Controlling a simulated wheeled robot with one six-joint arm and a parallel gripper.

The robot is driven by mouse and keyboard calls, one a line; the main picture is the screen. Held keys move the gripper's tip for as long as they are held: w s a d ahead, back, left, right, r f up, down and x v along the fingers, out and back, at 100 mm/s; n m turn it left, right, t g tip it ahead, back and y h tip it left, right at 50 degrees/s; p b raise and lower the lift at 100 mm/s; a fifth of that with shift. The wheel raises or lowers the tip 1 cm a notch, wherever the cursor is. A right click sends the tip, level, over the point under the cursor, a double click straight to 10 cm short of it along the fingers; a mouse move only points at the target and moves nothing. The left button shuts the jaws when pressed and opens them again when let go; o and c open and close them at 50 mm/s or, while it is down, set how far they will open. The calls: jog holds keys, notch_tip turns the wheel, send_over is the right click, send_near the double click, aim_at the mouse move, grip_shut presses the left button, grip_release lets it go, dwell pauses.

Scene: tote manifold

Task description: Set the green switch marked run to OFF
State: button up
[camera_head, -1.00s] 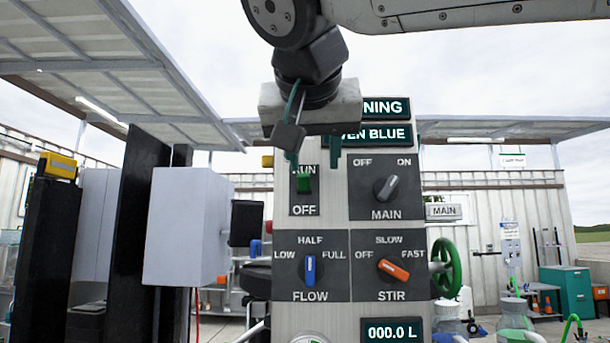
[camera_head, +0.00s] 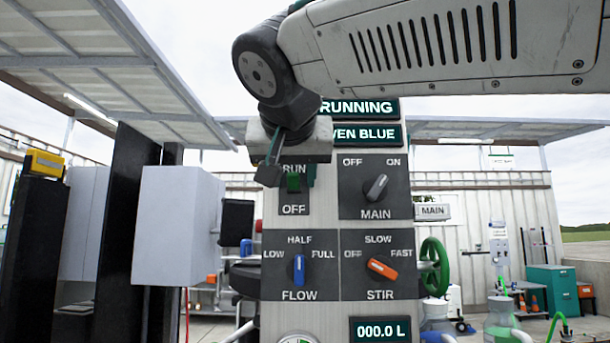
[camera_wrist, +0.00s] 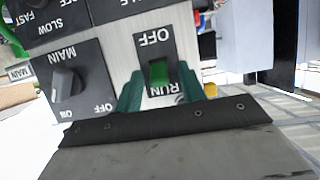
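The green switch (camera_head: 294,182) sits on a dark plate with RUN above and OFF below. Its green lever is at the RUN end. In the wrist view the switch (camera_wrist: 160,75) appears upside down, with its green part by RUN and a dark part of its slot towards OFF. My gripper (camera_head: 293,172) is in front of the panel at the top of this plate. In the wrist view my gripper (camera_wrist: 161,88) has its green fingers apart, one on each side of the switch. I cannot tell whether they touch the panel.
The panel (camera_head: 329,215) also carries the MAIN knob (camera_head: 376,187), the blue FLOW knob (camera_head: 299,269) and the orange STIR knob (camera_head: 382,268). The top display (camera_head: 358,107) reads RUNNING. A grey box (camera_head: 178,225) stands to the left.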

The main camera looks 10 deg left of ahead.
aim_at(293, 188)
grip_shut()
jog(key=shift+s+f+t, duration=0.1)
jog(key=shift+f+t, duration=0.05)
jog(key=shift+t, duration=0.25)
jog(key=shift+s+f+t+y, duration=0.15)
jog(key=shift+t+y, duration=0.1)
jog(key=shift+t, duration=0.25)
jog(key=shift+w+f+t+y, duration=0.15)
jog(key=shift+t+y, duration=0.1)
jog(key=shift+t, duration=0.25)
jog(key=shift+s+f+t+y, duration=0.15)
jog(key=shift+f+t, duration=0.1)
jog(key=shift+t, duration=0.35)
jog(key=shift+s+f+t+y, duration=0.1)
jog(key=shift+f+t+y, duration=0.1)
jog(key=shift+t, duration=0.4)
jog(key=t, duration=0.2)
jog(key=f+t+y, duration=0.1)
jog(key=t, duration=0.1)
jog(key=shift+w+f+t, duration=0.15)
jog(key=shift+f+t, duration=0.05)
jog(key=shift+t, duration=0.1)
grip_release()
